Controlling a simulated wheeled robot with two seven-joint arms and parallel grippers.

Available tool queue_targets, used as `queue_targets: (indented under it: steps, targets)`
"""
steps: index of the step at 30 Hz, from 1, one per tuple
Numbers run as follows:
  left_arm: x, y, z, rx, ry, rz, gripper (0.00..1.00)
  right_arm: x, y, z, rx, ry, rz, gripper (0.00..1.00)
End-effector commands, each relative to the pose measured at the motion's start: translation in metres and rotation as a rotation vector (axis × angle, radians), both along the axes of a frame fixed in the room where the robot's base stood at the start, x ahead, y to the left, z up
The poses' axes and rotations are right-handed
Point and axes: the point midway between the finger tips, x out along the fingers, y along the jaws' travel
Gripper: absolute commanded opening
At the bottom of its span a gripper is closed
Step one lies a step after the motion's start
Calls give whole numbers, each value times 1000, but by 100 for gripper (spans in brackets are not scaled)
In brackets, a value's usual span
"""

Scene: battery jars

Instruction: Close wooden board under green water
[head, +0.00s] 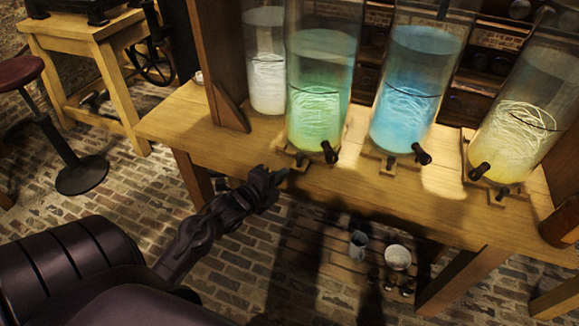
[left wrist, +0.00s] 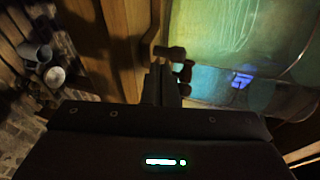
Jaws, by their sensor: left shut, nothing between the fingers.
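The tall glass jar of green water (head: 316,115) stands on the wooden table, with a dark tap (head: 329,152) low on its front. A small wooden board (head: 288,161) with a dark knob lies at its foot by the table's front edge; how far it sticks out is hard to tell. My left gripper (head: 282,175) is shut and empty, just in front of and below this board; contact cannot be told. The green jar also shows in the left wrist view (left wrist: 215,25), with dark knob or tap parts close to my fingers. My right gripper is out of view.
Jars of clear, blue (head: 410,100) and yellow (head: 515,125) liquid share the wooden table (head: 400,200). A wooden post (head: 215,60) stands left of them. A low shelf below holds a cup (head: 357,243) and a pot (head: 398,257). A stool (head: 80,175) stands far left.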

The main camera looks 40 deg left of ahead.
Motion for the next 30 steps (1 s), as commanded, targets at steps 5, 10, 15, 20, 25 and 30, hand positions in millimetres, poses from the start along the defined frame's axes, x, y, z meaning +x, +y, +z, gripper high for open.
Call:
queue_targets:
  steps: [5,10,15,20,25,30]
  targets:
    - [25,-1,3,-2,-2,0,0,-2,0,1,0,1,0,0]
    - [36,-1,3,-1,0,1,0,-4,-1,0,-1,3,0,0]
    - [38,-1,2,-1,2,1,0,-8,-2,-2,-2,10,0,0]
    - [38,-1,2,-1,1,0,0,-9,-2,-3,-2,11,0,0]
    - [47,0,2,0,-1,-1,0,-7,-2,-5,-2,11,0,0]
    - [83,9,2,1,-4,-2,0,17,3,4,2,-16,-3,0]
